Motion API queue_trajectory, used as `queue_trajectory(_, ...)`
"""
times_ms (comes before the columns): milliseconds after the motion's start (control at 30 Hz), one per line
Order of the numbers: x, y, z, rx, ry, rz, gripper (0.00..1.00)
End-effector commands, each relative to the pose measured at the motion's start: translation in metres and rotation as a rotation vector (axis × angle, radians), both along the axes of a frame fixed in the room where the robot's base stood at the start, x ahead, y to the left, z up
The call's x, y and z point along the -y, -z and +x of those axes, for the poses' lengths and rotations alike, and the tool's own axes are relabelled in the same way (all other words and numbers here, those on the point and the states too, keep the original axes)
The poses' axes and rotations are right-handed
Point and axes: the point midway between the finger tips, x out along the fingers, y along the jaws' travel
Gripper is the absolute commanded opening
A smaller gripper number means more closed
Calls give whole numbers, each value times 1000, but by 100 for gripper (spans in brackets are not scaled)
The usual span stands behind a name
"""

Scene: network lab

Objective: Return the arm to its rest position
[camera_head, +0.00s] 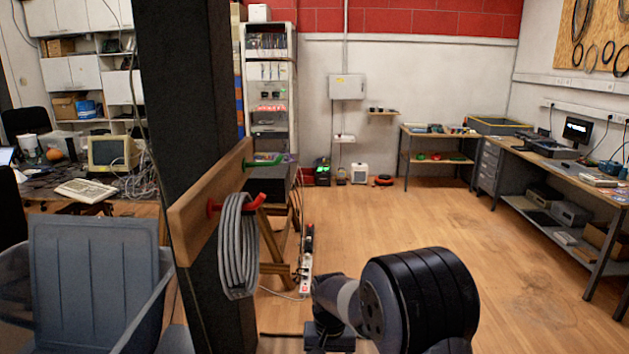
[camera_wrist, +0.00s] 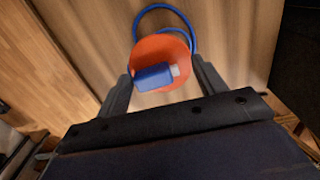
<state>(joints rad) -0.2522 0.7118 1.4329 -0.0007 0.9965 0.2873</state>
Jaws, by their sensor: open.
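In the wrist view my gripper (camera_wrist: 162,82) is open, with one dark finger on each side. Between and beyond the fingers is an orange rounded piece (camera_wrist: 158,50). A blue block with a pale end, like a cable plug (camera_wrist: 155,78), shows in front of it. A blue cable (camera_wrist: 165,8) loops around behind the orange piece. I cannot tell whether either finger touches these things. Wood-grain surface lies behind them. In the head view my arm shows at the bottom centre, but the gripper's fingers are not visible there.
A dark pillar (camera_head: 190,120) carries a wooden board (camera_head: 205,205) with coloured hooks. A grey cable coil (camera_head: 237,245) hangs on the red hook. A long workbench (camera_head: 560,170) lines the right wall. The middle floor (camera_head: 420,215) is clear.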

Motion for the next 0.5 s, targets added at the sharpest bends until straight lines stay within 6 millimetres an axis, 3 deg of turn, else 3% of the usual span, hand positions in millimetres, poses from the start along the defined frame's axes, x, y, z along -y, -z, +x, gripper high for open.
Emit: queue_trajectory(500, 0, -102, 1, 5, 0, 2, 66)
